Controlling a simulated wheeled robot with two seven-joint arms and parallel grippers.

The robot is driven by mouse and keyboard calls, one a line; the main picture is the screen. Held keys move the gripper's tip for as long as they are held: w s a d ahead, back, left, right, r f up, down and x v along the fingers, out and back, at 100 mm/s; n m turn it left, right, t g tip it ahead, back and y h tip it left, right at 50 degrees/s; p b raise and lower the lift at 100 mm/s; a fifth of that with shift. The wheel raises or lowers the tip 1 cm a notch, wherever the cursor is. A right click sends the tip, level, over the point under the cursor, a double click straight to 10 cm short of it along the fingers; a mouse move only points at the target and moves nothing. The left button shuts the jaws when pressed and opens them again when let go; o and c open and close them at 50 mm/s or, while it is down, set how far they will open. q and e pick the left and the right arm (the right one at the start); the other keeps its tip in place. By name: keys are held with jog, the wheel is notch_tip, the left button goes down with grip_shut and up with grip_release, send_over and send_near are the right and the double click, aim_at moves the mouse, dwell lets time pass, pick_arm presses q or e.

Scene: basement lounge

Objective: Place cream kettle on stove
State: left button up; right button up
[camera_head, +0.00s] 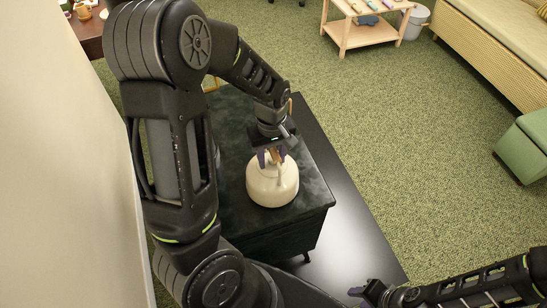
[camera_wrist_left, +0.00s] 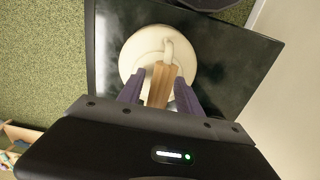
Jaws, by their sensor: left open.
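The cream kettle (camera_head: 272,188) stands upright near the front right of a dark marbled top (camera_head: 308,200). It also shows in the left wrist view (camera_wrist_left: 133,58), with its spout or knob at the top and a wooden handle (camera_wrist_left: 160,84). My left gripper (camera_head: 270,160) is over the kettle, pointing down. In the left wrist view its two purple fingers (camera_wrist_left: 160,92) are open, one on each side of the wooden handle, with gaps visible. My right gripper (camera_head: 364,292) is at the bottom right, apart from the kettle; its opening is unclear. I cannot identify a stove.
A glossy black surface (camera_head: 352,220) lies lower, right of the marbled unit. A cream wall (camera_head: 70,150) closes the left. Green carpet (camera_head: 420,150) is open at right. A wooden table (camera_head: 350,33), grey bin (camera_head: 414,22) and green ottoman (camera_head: 525,148) stand farther off.

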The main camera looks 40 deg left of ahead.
pick_arm(q)
jog(key=shift+w, duration=0.15)
jog(key=shift+w+a+r, duration=0.15)
jog(key=shift+w+r, duration=0.05)
jog(key=shift+r, duration=0.25)
notch_tip(320, 180, up, 12)
jog(key=shift+s+f+b, duration=0.15)
jog(key=shift+f+b, duration=0.1)
jog(key=shift+b, duration=0.1)
